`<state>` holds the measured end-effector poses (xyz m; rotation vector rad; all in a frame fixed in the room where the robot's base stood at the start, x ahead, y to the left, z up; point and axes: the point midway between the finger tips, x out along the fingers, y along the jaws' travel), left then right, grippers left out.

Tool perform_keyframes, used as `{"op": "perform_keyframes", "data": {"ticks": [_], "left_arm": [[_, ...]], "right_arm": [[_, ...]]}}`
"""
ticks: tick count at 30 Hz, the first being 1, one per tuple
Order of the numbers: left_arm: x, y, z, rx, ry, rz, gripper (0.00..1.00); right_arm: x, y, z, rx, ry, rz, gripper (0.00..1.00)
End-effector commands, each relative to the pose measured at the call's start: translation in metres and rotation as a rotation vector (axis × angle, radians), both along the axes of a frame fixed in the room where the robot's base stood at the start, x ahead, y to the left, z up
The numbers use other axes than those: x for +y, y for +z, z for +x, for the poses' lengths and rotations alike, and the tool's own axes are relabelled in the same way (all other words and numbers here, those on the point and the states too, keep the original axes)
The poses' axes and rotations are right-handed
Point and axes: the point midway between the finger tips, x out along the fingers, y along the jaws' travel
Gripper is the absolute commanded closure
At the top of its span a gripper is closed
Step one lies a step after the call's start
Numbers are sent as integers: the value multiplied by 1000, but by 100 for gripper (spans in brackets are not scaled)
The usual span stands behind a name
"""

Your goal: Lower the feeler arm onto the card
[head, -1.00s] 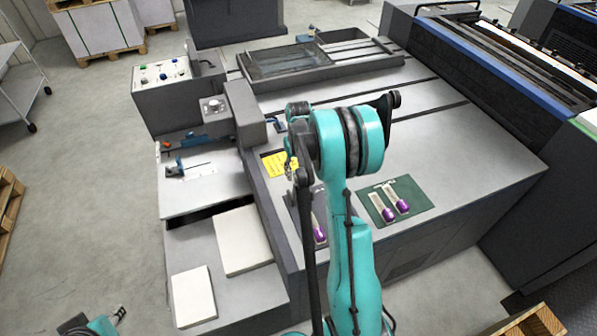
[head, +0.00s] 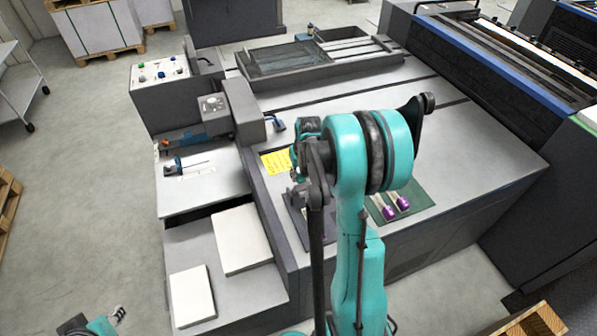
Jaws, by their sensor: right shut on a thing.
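A thin dark line runs over the card from the blue part. These look like the feeler arm and its card, but whether the line touches the card is too small to tell. My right gripper (head: 297,196) is over the dark mat near the yellow note, well right of the card. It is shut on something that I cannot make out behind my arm. My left gripper (head: 118,313) is low at the left edge of the bottom, away from everything.
A grey housing (head: 242,112) stands between the card and my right gripper. A blue lever (head: 276,125) is beside it. A yellow note (head: 275,163), a green mat (head: 420,198) with purple-handled tools (head: 389,212), and white stacks (head: 240,238) lie around.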

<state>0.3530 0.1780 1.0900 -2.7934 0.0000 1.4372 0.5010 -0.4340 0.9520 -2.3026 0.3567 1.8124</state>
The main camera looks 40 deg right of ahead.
Motion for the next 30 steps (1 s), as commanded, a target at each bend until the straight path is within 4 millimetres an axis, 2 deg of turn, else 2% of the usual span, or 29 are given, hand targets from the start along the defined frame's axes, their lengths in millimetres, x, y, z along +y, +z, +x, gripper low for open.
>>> {"op": "perform_keyframes", "data": {"ticks": [9, 17, 30], "left_arm": [[0, -35, 0, 0, 0, 0, 67], [0, -65, 0, 0, 0, 0, 67], [0, -95, 0, 0, 0, 0, 67]], "right_arm": [[9, -12, -32, -286, -4, -91, 100], [15, -24, -50, -522, -5, -167, 100], [22, -47, -69, -518, 0, -163, 100]]}}
